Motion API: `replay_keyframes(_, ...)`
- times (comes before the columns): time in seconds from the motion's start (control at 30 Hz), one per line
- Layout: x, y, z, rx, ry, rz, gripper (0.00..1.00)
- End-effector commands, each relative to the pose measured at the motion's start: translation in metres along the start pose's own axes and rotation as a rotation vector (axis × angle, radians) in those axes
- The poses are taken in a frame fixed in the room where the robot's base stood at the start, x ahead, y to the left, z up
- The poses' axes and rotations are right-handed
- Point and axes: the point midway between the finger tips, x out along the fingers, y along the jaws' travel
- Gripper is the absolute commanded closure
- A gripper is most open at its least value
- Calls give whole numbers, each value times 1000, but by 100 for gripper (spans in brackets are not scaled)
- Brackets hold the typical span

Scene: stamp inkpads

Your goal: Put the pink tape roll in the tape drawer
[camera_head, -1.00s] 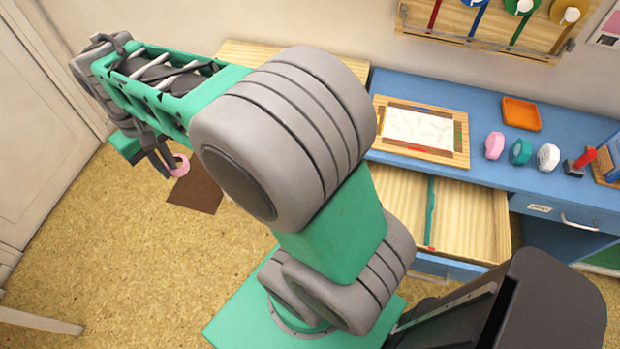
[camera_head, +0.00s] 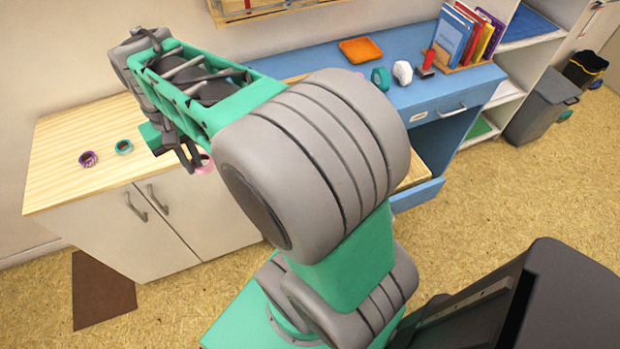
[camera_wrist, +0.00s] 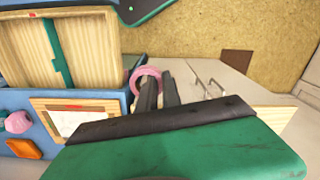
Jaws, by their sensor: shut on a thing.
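The pink tape roll (camera_head: 204,163) is held between the fingers of my gripper (camera_head: 190,158), to the left of my arm in the head view. In the wrist view the roll (camera_wrist: 147,72) shows at the fingertips of my gripper (camera_wrist: 159,85), which is shut on it. The open wooden drawer (camera_wrist: 95,50) lies at upper left in the wrist view, with a green divider (camera_wrist: 52,45) splitting it. The roll is beside the drawer's right side in that view, not over it. In the head view my arm hides most of the drawer; one edge (camera_head: 418,177) shows.
A wooden-topped cabinet (camera_head: 60,185) at left carries a purple roll (camera_head: 88,159) and a teal roll (camera_head: 123,147). The blue desk (camera_head: 425,95) holds an orange tray (camera_head: 360,50), small rounded objects and books (camera_head: 465,35). A framed sheet (camera_wrist: 75,120) lies near the drawer.

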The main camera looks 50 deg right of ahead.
Motion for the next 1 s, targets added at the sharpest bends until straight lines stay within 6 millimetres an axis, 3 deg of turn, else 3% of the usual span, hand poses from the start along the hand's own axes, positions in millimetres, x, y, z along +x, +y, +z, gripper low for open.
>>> replay_keyframes(0.03,40,21,6,88,2,0,100)
replay_keyframes(0.2,96,76,32,370,2,0,100)
replay_keyframes(0.4,150,121,65,649,2,0,100)
replay_keyframes(0.67,168,143,80,776,0,0,100)
replay_keyframes(1.0,198,210,62,775,-3,0,100)
